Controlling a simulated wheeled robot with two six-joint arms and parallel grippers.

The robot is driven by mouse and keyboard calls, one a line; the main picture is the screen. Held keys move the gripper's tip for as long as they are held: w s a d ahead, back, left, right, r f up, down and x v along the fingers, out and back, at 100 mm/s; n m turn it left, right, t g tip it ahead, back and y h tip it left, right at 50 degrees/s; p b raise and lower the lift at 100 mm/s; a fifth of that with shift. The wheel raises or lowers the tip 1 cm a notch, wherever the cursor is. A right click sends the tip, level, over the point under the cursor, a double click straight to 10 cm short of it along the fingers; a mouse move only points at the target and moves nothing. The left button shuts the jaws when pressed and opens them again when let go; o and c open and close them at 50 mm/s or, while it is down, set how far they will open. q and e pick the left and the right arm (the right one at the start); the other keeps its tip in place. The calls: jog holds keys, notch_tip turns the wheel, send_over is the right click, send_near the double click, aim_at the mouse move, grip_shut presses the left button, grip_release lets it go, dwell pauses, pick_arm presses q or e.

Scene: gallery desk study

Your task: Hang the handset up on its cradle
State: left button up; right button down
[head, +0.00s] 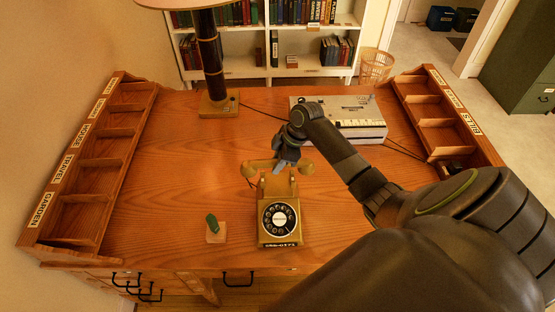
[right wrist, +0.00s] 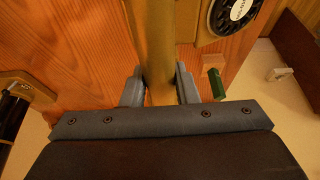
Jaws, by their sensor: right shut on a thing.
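The yellow-tan rotary telephone (head: 279,238) stands on the wooden desk, its black dial facing the front. In the right wrist view the handle (right wrist: 158,45) runs between the two grey fingers, and part of the dial (right wrist: 232,14) shows at the top right. My left gripper is not in view.
A green-handled stamp (head: 212,224) stands on a small pad left of the telephone. A lamp (head: 219,104) and a grey typewriter-like machine (head: 350,121) stand behind. Labelled wooden racks line the left (head: 93,150) and right (head: 440,115) edges. The desk's left middle is clear.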

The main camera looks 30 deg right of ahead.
jog(key=shift+r, duration=0.15)
jog(key=shift+f+b, duration=1)
jog(key=shift+f, duration=1.1)
jog(key=shift+p, duration=0.45)
jog(key=shift+f, duration=0.15)
jog(key=shift+f+b, duration=0.95)
jog(key=shift+f, duration=0.2)
jog(key=shift+f, duration=0.1)
